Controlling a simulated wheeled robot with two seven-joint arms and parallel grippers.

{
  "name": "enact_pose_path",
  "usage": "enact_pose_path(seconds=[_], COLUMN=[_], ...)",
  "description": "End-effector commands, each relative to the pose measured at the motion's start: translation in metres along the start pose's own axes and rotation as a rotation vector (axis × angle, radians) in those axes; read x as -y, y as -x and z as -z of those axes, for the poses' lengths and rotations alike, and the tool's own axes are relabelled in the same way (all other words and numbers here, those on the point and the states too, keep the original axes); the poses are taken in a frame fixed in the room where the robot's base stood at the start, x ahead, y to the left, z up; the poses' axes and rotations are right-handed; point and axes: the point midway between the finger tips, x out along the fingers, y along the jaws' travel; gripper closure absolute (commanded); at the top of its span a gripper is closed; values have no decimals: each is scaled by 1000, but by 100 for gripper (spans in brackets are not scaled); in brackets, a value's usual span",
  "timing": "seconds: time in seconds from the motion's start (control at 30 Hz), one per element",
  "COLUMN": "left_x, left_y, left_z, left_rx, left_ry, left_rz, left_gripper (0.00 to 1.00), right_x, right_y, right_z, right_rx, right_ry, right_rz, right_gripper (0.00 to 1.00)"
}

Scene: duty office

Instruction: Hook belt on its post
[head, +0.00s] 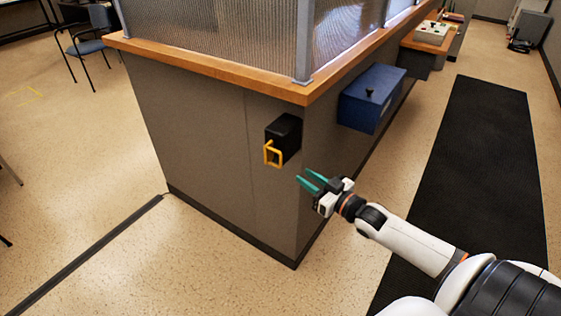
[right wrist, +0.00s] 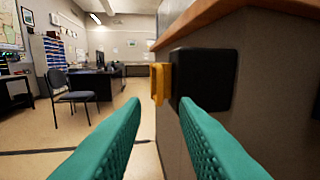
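A black belt housing (head: 284,137) is fixed near the corner of the counter, with a yellow loop-shaped belt end (head: 272,153) at its front. In the right wrist view the black housing (right wrist: 205,79) and the yellow end (right wrist: 160,84) are ahead, just beyond the fingertips. My right gripper (head: 308,181) has green fingers, spread apart and empty, to the right of and a little below the yellow end. In the right wrist view its fingers (right wrist: 160,106) frame the yellow end without touching it visibly. I cannot make out a post. My left gripper is not in view.
The grey counter (head: 215,140) with a wooden top (head: 200,72) stands close to my right gripper. A blue box (head: 371,98) is mounted on its right side. A black floor strip (head: 85,255) crosses open floor at left; a dark mat (head: 480,150) lies at right.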

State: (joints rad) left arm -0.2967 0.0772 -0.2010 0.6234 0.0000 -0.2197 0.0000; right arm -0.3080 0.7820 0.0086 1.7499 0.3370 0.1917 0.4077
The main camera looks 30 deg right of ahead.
Motion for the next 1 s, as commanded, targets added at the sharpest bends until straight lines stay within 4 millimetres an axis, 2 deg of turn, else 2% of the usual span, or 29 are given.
enact_pose_path(seconds=[0.23,0.6,0.8,1.0], left_x=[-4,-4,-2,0], left_y=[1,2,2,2], left_z=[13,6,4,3], left_rx=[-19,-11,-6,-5], left_ry=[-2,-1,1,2], left_rz=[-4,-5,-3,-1], left_gripper=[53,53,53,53], right_x=[1,1,1,1], right_y=[-39,-93,-107,-109], right_z=[-1,0,1,1], right_rx=[2,0,-2,-3], right_ry=[0,2,2,2], right_rz=[3,3,3,2], right_gripper=[73,73,73,73])
